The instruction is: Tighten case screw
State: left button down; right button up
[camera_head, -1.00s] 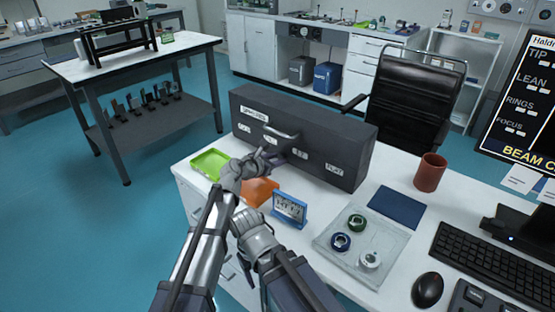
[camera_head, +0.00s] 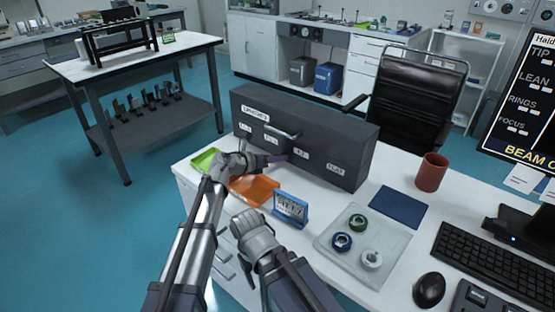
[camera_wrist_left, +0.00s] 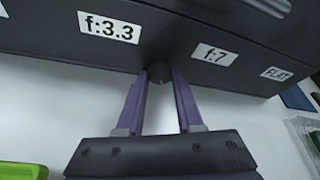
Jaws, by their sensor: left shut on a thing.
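The dark grey case (camera_head: 350,150) stands on the white desk, with white labels and a handle on its front. My left gripper (camera_head: 279,158) is at the lower front of the case. In the left wrist view, its purple fingers (camera_wrist_left: 160,80) are shut on a small dark round screw head (camera_wrist_left: 159,72) on the case's lower front edge, between the "f:3.3" and "f:7" labels. My right gripper (camera_head: 243,275) is low in front of the desk, away from the case. Its fingertips are too small and dark to read.
A green tray (camera_head: 204,160) and an orange tray (camera_head: 262,189) lie near the left arm. A blue-framed display (camera_head: 290,208), a clear tray with rings (camera_head: 330,247), a red mug (camera_head: 431,172) and a keyboard (camera_head: 497,262) fill the right side.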

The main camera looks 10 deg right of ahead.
dwell(0.3)
pick_arm(q)
jog(key=c, duration=0.5)
grip_release()
jog(key=shift+c, duration=0.2)
jog(key=shift+a, duration=0.1)
jog(key=p+v, duration=0.2)
jog(key=v, duration=0.5)
jog(key=shift+s+a+p, duration=0.2)
jog(key=shift+a+p, duration=0.05)
jog(key=shift+p, duration=0.05)
jog(key=shift+r, duration=0.1)
